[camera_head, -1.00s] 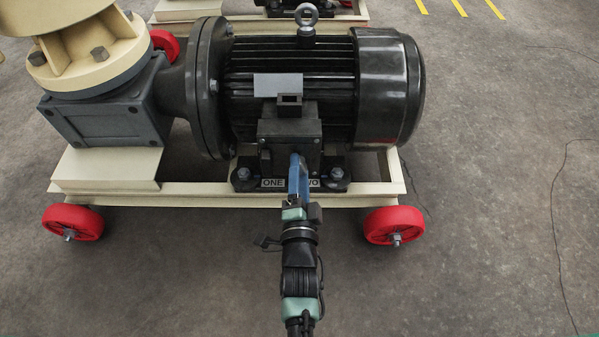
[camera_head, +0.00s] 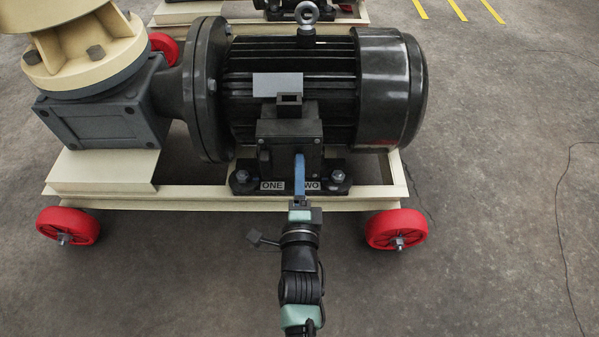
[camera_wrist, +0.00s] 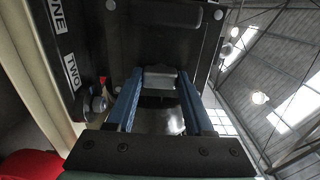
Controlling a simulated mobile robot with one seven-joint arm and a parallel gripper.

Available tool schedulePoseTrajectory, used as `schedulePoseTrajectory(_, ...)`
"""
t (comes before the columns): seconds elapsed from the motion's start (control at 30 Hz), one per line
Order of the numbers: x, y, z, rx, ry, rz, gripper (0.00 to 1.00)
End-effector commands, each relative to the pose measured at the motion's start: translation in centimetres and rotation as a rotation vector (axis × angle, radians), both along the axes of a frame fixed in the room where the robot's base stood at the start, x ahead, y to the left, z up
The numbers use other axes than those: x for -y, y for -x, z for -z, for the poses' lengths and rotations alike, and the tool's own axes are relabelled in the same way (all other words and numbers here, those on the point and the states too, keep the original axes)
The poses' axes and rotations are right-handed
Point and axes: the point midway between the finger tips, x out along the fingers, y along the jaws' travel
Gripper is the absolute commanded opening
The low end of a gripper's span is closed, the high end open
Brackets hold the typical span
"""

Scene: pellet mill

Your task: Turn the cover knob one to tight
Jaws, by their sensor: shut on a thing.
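A black box with a cover (camera_head: 290,128) is on the side of the dark motor. My gripper (camera_head: 299,158) reaches up to the box's lower front, its blue fingers seen nearly edge-on. In the wrist view the two fingers (camera_wrist: 159,88) are on either side of a small grey cover knob (camera_wrist: 160,76), and the gripper is shut on it. The labels ONE (camera_head: 272,185) and TWO (camera_head: 309,185) are below the box. No label on the held knob shows, so I cannot tell its number. The fingers hide it in the head view.
The motor (camera_head: 300,85) stands on a cream frame (camera_head: 200,198) with red wheels (camera_head: 68,225) (camera_head: 396,229). A bolt (camera_wrist: 97,102) is beside the fingers in the wrist view.

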Motion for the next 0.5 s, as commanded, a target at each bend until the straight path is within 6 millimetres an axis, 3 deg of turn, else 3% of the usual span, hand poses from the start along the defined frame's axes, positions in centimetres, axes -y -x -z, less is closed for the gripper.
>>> schedulePoseTrajectory(0.17, -0.07, 0.06, 0.11, -0.002, -0.006, -0.001, 0.00)
schedulePoseTrajectory(0.2, -0.07, 0.06, 0.11, -0.002, -0.006, -0.001, 0.56)
schedulePoseTrajectory(0.37, -0.06, 0.04, 0.08, -0.002, -0.004, -0.001, 0.82)
schedulePoseTrajectory(0.5, -0.04, 0.02, 0.04, -0.001, -0.003, -0.001, 0.82)
